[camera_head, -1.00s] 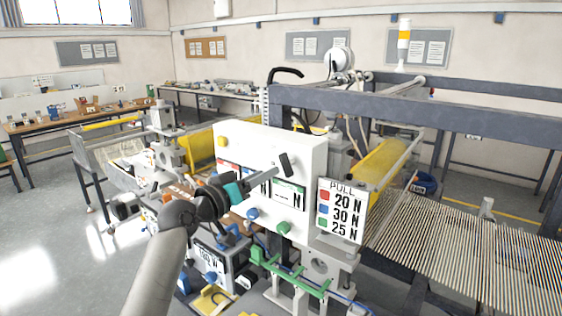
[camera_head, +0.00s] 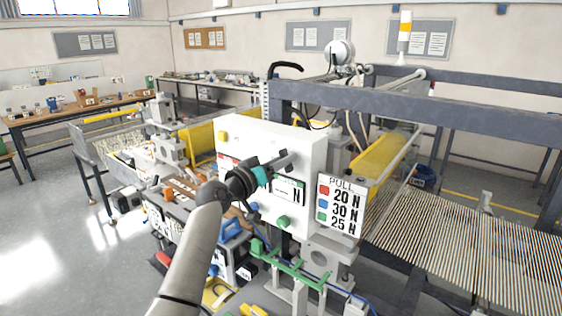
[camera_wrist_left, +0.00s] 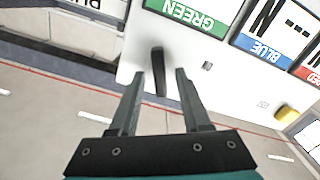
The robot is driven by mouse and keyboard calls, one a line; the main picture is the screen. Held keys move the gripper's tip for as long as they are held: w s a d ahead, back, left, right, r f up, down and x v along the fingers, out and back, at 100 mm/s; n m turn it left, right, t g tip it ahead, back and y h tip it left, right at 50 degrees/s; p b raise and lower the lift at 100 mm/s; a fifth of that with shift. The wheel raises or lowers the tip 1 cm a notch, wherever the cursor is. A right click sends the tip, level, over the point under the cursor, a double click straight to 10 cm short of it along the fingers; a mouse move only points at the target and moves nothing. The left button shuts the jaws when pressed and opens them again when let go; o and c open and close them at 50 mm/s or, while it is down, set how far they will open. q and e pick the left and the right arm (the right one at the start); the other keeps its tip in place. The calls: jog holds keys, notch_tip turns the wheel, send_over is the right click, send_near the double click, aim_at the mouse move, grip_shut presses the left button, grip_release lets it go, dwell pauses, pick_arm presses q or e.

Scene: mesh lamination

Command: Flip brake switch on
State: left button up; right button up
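The brake switch is a dark lever (camera_wrist_left: 158,72) on the white control panel (camera_head: 307,150). In the left wrist view it stands out from the panel between my finger tips, with a gap visible on each side. In the head view my gripper mostly hides it. My left gripper (camera_head: 287,160) reaches the panel's upper right part from the left. In the left wrist view the left gripper (camera_wrist_left: 159,74) is open, its two fingers apart on either side of the lever. My right gripper is in neither view.
The panel carries displays labelled green (camera_wrist_left: 190,14), blue and red. A green knob (camera_head: 284,222) and a yellow knob (camera_wrist_left: 287,115) stick out from it. A PULL sign (camera_head: 340,205) stands right of the panel. A grey machine beam (camera_head: 420,118) runs behind.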

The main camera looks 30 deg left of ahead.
pick_arm(q)
grip_shut()
dwell(0.4)
jog(key=shift+d+m+b, duration=0.15)
jog(key=shift+m+b, duration=2.15)
jog(key=shift+m, duration=0.4)
jog(key=shift+o, duration=0.4)
grip_release()
